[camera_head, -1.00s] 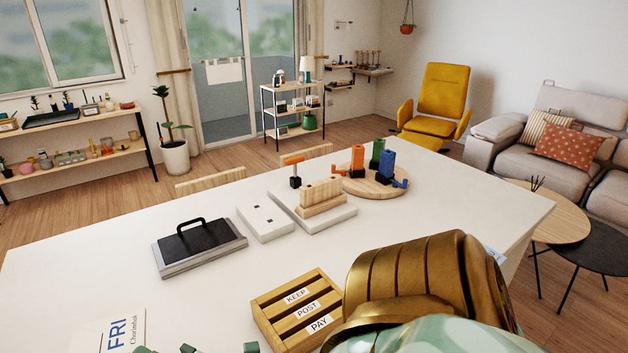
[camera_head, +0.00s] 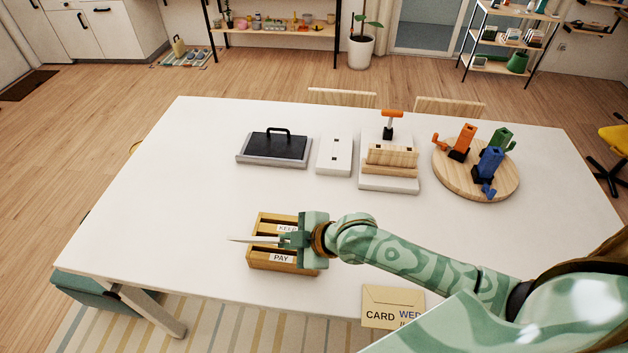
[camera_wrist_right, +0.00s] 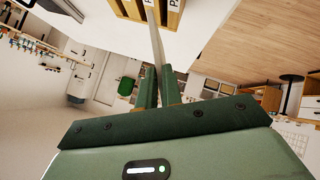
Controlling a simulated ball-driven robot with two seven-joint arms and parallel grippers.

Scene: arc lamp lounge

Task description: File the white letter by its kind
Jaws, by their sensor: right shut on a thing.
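My right gripper (camera_head: 291,240) is shut on the white letter (camera_head: 244,239), which shows nearly edge-on as a thin strip sticking out left of the fingers. The wrist view also shows the letter (camera_wrist_right: 154,30) between the fingers (camera_wrist_right: 160,88). The wooden letter rack (camera_head: 257,262) is below and behind the gripper in the head view, with KEEP and PAY labels showing. The middle label is hidden by the gripper. The letter appears above the rack, and no part of it is clearly in a slot. Its printed face cannot be read. My left gripper is out of view.
A tan envelope (camera_head: 392,299) marked CARD and WED lies at the table's front edge. A black-topped tray with a handle (camera_head: 275,147), a white block (camera_head: 334,155), a wooden stand (camera_head: 390,182) and a round board (camera_head: 455,188) with coloured pieces stand behind. The table's left side is clear.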

